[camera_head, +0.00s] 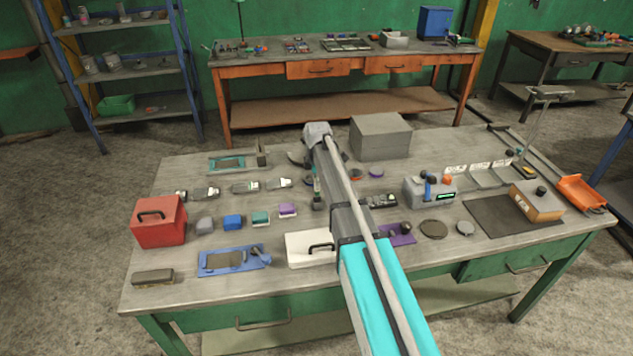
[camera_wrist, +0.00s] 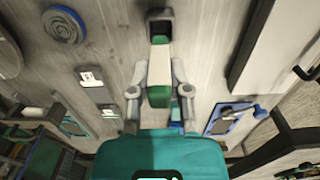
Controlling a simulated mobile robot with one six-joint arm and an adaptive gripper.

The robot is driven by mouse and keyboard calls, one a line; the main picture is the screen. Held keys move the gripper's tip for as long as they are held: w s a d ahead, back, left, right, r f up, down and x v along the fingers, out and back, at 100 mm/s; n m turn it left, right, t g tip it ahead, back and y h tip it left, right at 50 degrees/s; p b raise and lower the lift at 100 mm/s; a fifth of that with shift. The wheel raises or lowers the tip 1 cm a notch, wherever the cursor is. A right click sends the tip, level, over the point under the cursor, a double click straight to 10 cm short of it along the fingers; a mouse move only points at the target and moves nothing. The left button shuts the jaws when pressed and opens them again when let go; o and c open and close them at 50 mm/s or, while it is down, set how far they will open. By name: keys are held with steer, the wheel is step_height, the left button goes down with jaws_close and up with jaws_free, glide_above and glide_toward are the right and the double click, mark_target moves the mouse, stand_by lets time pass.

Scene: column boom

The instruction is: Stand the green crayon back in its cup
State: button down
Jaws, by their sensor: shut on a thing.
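The green crayon (camera_wrist: 159,97) has a green end and a pale wrapper. In the wrist view it sits between the two fingers of my gripper (camera_wrist: 160,90), which is shut on it. A small dark grey square cup (camera_wrist: 160,14) shows just beyond the crayon's far end. In the head view the crayon (camera_head: 316,184) hangs about upright, with the small grey cup (camera_head: 318,204) directly below or around its lower end. I cannot tell whether the tip is inside the cup. My arm covers much of the gripper in the head view.
Left of the cup are small blocks, a red box (camera_head: 158,222) and a blue tray (camera_head: 215,266). A white box (camera_head: 308,248) stands in front. A large grey box (camera_head: 380,137) stands behind, and a grey device (camera_head: 428,192) to the right. Free room around the cup is narrow.

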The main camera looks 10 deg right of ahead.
mark_target(317, 195)
steer(key=shift+f+b, duration=2)
steer(key=shift+f, duration=0.2)
steer(key=c, duration=0.5)
jaws_free()
steer(key=shift+r, duration=0.1)
